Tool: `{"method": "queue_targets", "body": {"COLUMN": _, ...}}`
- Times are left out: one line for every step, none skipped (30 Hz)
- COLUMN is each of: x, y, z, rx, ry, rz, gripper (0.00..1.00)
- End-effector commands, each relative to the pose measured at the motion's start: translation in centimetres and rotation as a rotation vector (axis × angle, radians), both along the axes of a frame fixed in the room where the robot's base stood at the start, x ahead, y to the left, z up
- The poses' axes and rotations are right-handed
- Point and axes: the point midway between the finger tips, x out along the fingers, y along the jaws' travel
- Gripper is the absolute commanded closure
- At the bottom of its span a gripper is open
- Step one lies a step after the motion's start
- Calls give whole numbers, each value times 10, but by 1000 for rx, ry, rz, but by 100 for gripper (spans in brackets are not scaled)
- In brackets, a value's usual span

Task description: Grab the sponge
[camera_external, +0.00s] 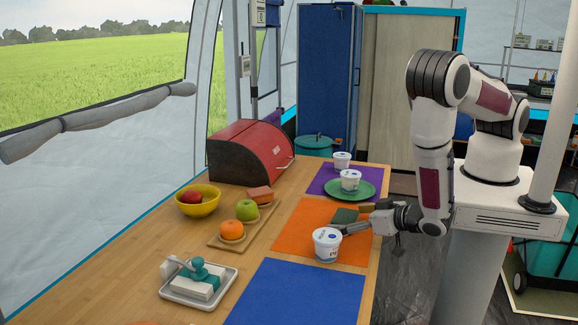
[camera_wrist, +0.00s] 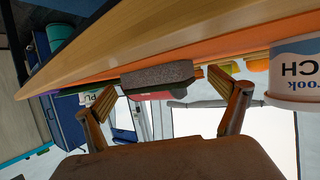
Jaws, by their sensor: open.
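Whether a fingertip touches the sponge cannot be told.
A white tub (camera_external: 327,245) stands close beside my gripper on the orange mat. Another tub (camera_external: 350,181) stands on a green plate (camera_external: 335,195). A board with fruit (camera_external: 232,230) lies to the left. The blue mat (camera_external: 290,296) is clear.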

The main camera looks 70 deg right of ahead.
Motion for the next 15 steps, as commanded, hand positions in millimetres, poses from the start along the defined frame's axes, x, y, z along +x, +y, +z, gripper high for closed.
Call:
{"method": "queue_targets", "body": {"x": 3, "y": -2, "z": -1, "rx": 0, "ry": 0, "rz": -1, "gripper": 4}}
{"method": "queue_targets", "body": {"x": 4, "y": -3, "z": -2, "rx": 0, "ry": 0, "rz": -1, "gripper": 4}}
{"method": "queue_targets", "body": {"x": 6, "y": -3, "z": -3, "rx": 0, "ry": 0, "rz": -1, "gripper": 4}}
{"method": "queue_targets", "body": {"x": 7, "y": -4, "z": -3, "rx": 0, "ry": 0, "rz": -1, "gripper": 4}}
{"method": "queue_targets", "body": {"x": 8, "y": -4, "z": -3, "rx": 0, "ry": 0, "rz": -1, "gripper": 4}}
{"method": "queue_targets", "body": {"x": 8, "y": -5, "z": -4, "rx": 0, "ry": 0, "rz": -1, "gripper": 4}}
{"method": "queue_targets", "body": {"x": 9, "y": -5, "z": -4, "rx": 0, "ry": 0, "rz": 0, "gripper": 4}}
{"method": "queue_targets", "body": {"x": 9, "y": -5, "z": -4, "rx": 0, "ry": 0, "rz": 0, "gripper": 4}}
{"method": "queue_targets", "body": {"x": 9, "y": -5, "z": -4, "rx": 0, "ry": 0, "rz": 0, "gripper": 4}}
{"method": "queue_targets", "body": {"x": 9, "y": -5, "z": -4, "rx": 0, "ry": 0, "rz": 1, "gripper": 4}}
{"method": "queue_targets", "body": {"x": 9, "y": -5, "z": -4, "rx": 0, "ry": 0, "rz": 1, "gripper": 4}}
{"method": "queue_targets", "body": {"x": 9, "y": -5, "z": -4, "rx": 0, "ry": 0, "rz": 1, "gripper": 4}}
{"method": "queue_targets", "body": {"x": 9, "y": -5, "z": -4, "rx": 0, "ry": 0, "rz": 1, "gripper": 4}}
{"method": "queue_targets", "body": {"x": 9, "y": -5, "z": -4, "rx": 0, "ry": 0, "rz": 1, "gripper": 4}}
{"method": "queue_targets", "body": {"x": 9, "y": -5, "z": -4, "rx": 0, "ry": 0, "rz": 1, "gripper": 4}}
